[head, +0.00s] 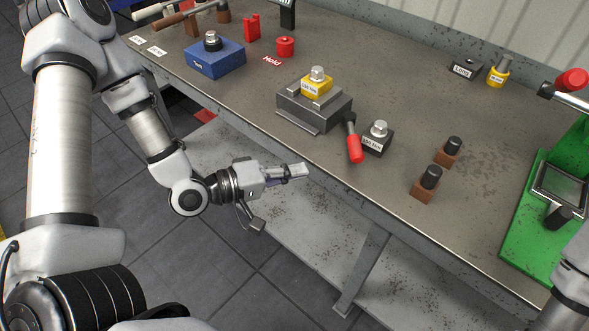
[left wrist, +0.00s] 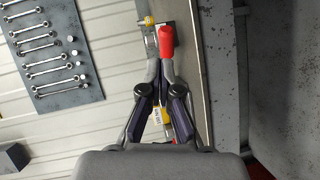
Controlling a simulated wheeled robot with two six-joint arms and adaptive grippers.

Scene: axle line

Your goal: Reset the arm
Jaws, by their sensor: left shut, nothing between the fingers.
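My left gripper (head: 300,170) is shut and empty in the head view, held out past the front edge of the workbench (head: 400,225). It also shows in the left wrist view (left wrist: 160,75), its fingertips together. The left arm comes in from the left, bent down at the elbow. A vise-like grey fixture (head: 312,112) with a yellow block (head: 316,84) and a red-handled lever (head: 354,148) stands on the bench beyond the gripper, apart from it. Part of my right arm shows at the lower right edge; its gripper is out of view.
A black block (head: 377,140) with a bolt stands right of the lever. Two brown blocks with black knobs (head: 430,180) stand further right, near a green press (head: 525,225). A blue block (head: 214,58) and red parts (head: 285,46) stand at the back left. The floor before the bench is clear.

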